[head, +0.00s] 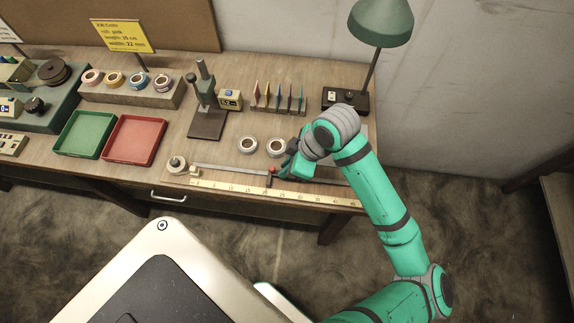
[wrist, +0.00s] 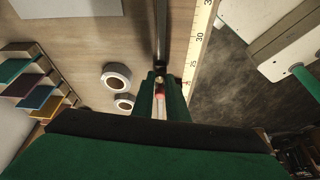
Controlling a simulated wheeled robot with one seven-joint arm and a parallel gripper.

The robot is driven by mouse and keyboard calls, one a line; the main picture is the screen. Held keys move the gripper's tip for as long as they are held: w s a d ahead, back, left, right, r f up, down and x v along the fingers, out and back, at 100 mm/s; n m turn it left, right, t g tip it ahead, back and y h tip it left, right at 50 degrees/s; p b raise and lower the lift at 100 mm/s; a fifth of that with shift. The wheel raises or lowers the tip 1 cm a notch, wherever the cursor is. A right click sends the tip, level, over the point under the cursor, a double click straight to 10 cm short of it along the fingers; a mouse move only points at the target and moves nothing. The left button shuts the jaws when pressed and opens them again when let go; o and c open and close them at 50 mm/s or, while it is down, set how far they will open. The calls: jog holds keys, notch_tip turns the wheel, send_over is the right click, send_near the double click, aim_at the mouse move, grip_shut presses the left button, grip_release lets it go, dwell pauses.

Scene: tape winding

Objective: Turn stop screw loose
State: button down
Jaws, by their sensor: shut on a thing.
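The stop screw (head: 272,170) shows as a small red knob on the dark measuring rail (head: 230,169) in the head view. My gripper (head: 282,166) reaches it from the right, low over the bench. In the wrist view, my gripper's green fingers (wrist: 160,90) close around a small red and brass part at the rail (wrist: 161,30), which looks like the stop screw. The fingers hide most of it, so its turn angle cannot be told. The yellow ruler (head: 270,193) runs along the bench's front edge and also shows in the wrist view (wrist: 201,35).
Two white tape rolls (head: 247,145) (head: 277,147) lie close behind the rail. A rack of coloured cards (head: 278,98), a lamp (head: 380,25) and a stand (head: 205,95) are farther back. A red tray (head: 135,140) and green tray (head: 84,134) sit left.

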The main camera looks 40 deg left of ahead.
jog(key=shift+s+m+t, duration=0.2)
jog(key=shift+m+t, duration=0.6)
jog(key=shift+m, duration=1.3)
jog(key=c, duration=1.7)
grip_release()
jog(key=shift+c, duration=0.2)
jog(key=shift+d+r, duration=0.1)
jog(key=v, duration=1)
jog(key=shift+d+r, duration=0.2)
jog(key=shift+r, duration=0.05)
